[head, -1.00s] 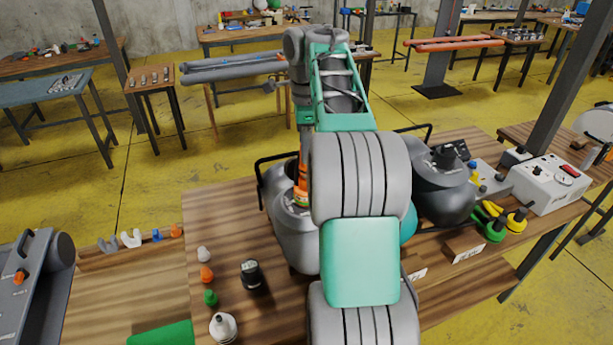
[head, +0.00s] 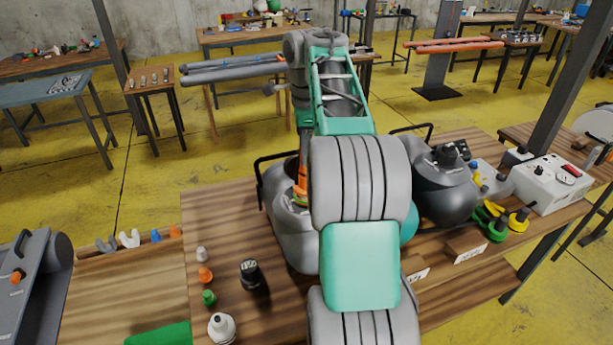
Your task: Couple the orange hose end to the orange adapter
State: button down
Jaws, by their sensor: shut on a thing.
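My gripper (head: 304,160) points down over the left grey rounded vessel (head: 292,238), beside the large arm links that cover much of it. It is shut on an orange part (head: 301,190), which looks like the orange hose end. This part stands about upright at the vessel's top. Its lower end and any orange adapter under it are too small and partly covered, so I cannot tell whether they touch. The hose itself cannot be made out. A small loose orange piece (head: 205,274) lies on the wooden table at the left; I cannot tell its kind.
A second grey vessel (head: 445,190) stands right of my arm. A white control box (head: 551,184) and green and yellow fittings (head: 494,224) are at the right. A black cap-like piece (head: 251,273) and a white bottle (head: 221,328) stand at the left. A black handle rises behind the vessel.

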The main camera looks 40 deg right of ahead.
jog(key=shift+f, duration=0.2)
jog(key=c, duration=1)
grip_release()
notch_tip(320, 180, up, 6)
jog(key=p, duration=0.5)
jog(key=shift+r, duration=0.2)
jog(key=shift+r+p, duration=0.45)
jog(key=shift+r, duration=0.25)
jog(key=shift+c, duration=0.2)
